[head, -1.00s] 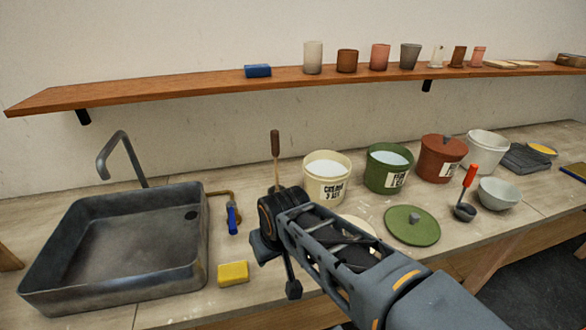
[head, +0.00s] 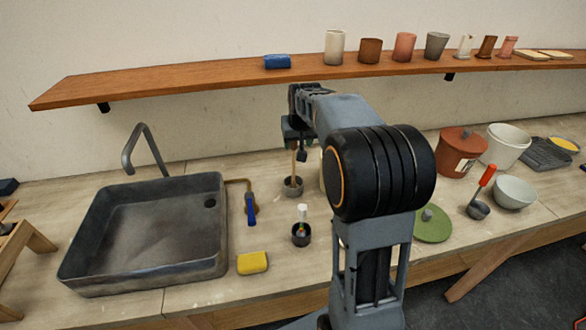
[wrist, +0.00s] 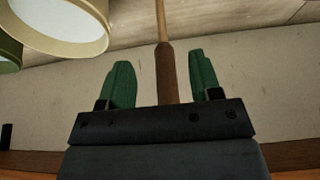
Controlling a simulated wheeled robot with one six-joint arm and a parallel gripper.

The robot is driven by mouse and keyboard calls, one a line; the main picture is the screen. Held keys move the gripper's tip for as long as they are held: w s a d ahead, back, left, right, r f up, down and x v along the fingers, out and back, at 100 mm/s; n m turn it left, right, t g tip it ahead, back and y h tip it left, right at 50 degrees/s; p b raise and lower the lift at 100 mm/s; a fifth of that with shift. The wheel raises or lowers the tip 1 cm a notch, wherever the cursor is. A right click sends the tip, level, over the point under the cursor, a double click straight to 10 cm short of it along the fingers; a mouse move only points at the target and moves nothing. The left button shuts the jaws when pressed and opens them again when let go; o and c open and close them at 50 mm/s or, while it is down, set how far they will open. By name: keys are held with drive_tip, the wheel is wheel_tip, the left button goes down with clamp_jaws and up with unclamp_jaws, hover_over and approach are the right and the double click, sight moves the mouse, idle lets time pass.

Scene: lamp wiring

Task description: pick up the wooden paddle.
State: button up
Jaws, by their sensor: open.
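The wooden paddle (head: 294,162) stands upright in a small dark grey pot (head: 293,187) on the bench. My arm and gripper hide its upper part in the head view. In the wrist view its darker brown handle (wrist: 168,75) lies between my two green fingers, with the paler thin shaft running on to the top edge. My gripper (wrist: 160,72) is open, with a gap showing on both sides of the handle. In the head view my gripper (head: 298,133) is at the paddle's upper end, below the shelf.
A cream bucket (wrist: 65,25) is close beside the paddle. A dark pot with a brush (head: 301,236), a blue-handled tool (head: 251,209) and a yellow sponge (head: 252,263) lie nearer. The sink (head: 145,235) is to the left. The wooden shelf (head: 190,87) runs behind.

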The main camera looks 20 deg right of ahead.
drive_tip(key=w+p, duration=0.1)
drive_tip(key=w, duration=0.1)
drive_tip(key=w+d+p, duration=0.1)
drive_tip(key=w, duration=0.2)
drive_tip(key=shift+w, duration=0.15)
drive_tip(key=shift+w+f, duration=0.1)
drive_tip(key=shift+w, duration=0.1)
drive_tip(key=shift+w+f+p, duration=0.1)
drive_tip(key=shift+f+p, duration=0.25)
drive_tip(key=shift+f, duration=0.15)
drive_tip(key=shift+c, duration=0.5)
clamp_jaws()
